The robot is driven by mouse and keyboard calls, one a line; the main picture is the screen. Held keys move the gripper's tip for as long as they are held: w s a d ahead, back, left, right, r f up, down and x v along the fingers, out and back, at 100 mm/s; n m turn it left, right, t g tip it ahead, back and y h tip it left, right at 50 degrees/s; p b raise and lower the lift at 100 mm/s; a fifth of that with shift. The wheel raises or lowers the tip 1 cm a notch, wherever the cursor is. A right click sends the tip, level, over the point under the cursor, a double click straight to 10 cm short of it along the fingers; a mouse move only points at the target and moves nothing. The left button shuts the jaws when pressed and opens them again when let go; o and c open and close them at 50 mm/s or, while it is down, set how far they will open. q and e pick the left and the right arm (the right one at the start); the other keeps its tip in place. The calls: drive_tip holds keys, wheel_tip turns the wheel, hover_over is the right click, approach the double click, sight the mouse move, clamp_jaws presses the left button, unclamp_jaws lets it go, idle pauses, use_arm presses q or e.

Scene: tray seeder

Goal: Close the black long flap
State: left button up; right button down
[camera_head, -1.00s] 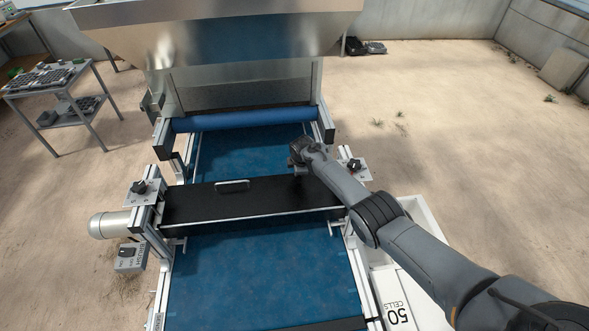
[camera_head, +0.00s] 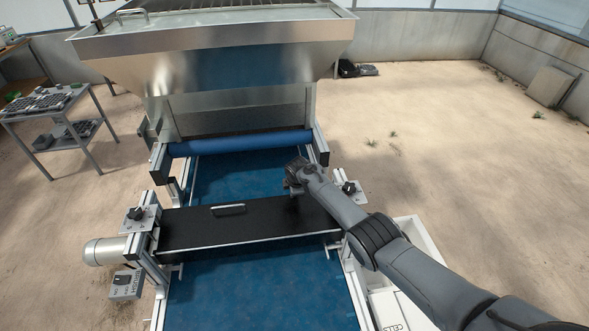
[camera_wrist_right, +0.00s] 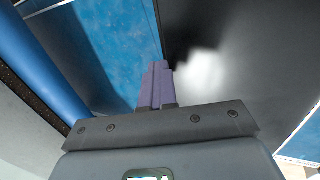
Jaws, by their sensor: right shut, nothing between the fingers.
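The black long flap (camera_head: 260,225) lies across the blue conveyor, between the two side rails, and looks flat. It has a metal handle (camera_head: 229,210) near its far edge and a light strip along its near edge. My right gripper (camera_head: 293,186) is over the far right edge of the flap. In the right wrist view its purple fingers (camera_wrist_right: 156,86) are together with nothing between them, in front of the flap's dark surface (camera_wrist_right: 240,60). I cannot tell whether they touch it. My left gripper is not in view.
A metal hopper (camera_head: 215,60) stands beyond a blue roller (camera_head: 240,143). Control boxes with knobs (camera_head: 137,215) (camera_head: 349,188) flank the flap. A motor (camera_head: 104,251) sticks out at left. A white tray (camera_head: 405,255) lies under my right arm.

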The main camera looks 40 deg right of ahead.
wheel_tip(320, 180, up, 5)
drive_tip(key=shift+s+a+f+p, duration=0.1)
drive_tip(key=shift+p, duration=1.05)
wheel_tip(320, 180, up, 7)
drive_tip(key=s+a+f+m+p, duration=0.2)
drive_tip(key=s+a+f, duration=0.1)
drive_tip(key=s+a, duration=0.55)
drive_tip(key=s+a+f+m+p, duration=0.1)
drive_tip(key=s+a+f+p, duration=0.2)
drive_tip(key=s+a, duration=0.55)
use_arm(q)
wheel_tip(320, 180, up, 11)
drive_tip(key=p, duration=0.2)
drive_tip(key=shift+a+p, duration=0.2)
drive_tip(key=shift+p, duration=0.2)
use_arm(e)
drive_tip(key=s+a+r+m+y, duration=0.1)
drive_tip(key=s+a+r+m, duration=0.2)
drive_tip(key=s, duration=0.9)
drive_tip(key=s+a+r+m+y, duration=0.1)
drive_tip(key=s+a+r+m, duration=0.2)
drive_tip(key=s+a+r, duration=0.4)
drive_tip(key=s+a, duration=0.1)
drive_tip(key=s, duration=0.4)
drive_tip(key=shift+a+r+y, duration=0.25)
drive_tip(key=shift+a+y, duration=0.05)
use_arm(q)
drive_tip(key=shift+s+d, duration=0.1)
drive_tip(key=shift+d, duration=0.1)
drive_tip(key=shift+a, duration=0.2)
